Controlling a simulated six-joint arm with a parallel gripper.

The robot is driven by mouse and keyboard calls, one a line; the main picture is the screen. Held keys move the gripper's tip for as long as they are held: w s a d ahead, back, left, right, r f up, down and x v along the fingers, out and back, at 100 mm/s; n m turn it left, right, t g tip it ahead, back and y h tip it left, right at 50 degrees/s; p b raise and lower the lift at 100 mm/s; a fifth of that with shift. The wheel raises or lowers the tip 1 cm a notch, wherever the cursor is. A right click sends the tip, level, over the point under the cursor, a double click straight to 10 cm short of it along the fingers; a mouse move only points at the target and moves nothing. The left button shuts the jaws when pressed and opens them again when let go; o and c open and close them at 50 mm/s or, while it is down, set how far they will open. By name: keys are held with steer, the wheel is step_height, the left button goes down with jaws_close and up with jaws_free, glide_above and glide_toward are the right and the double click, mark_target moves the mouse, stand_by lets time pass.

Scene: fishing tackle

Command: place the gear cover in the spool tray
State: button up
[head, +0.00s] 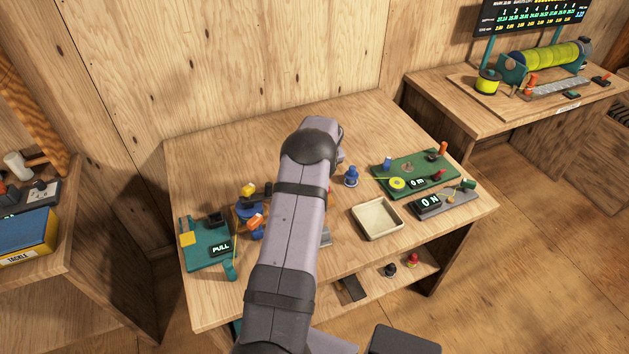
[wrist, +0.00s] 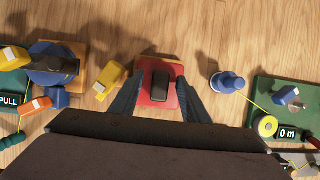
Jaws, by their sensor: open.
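The spool tray is likely the empty cream square tray (head: 377,219) right of my arm in the head view; it is not in the wrist view. In the wrist view a black block (wrist: 160,84) lies on a red square piece with wood beneath. A small yellow piece (wrist: 108,80) lies on the table just left of it. I cannot tell for certain which of these is the gear cover. My gripper (wrist: 160,90) is open, its fingers either side of the red piece and black block, with gaps showing. My arm hides this spot in the head view.
A blue spool-like part (head: 351,177) stands right of my arm. Beyond it are a green board (head: 420,168) and a grey "0 N" scale (head: 446,203). A teal "PULL" board (head: 206,245) and blue reel parts stand left. The table's back is clear.

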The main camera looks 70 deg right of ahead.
steer(key=shift+f, duration=0.1)
jaws_close()
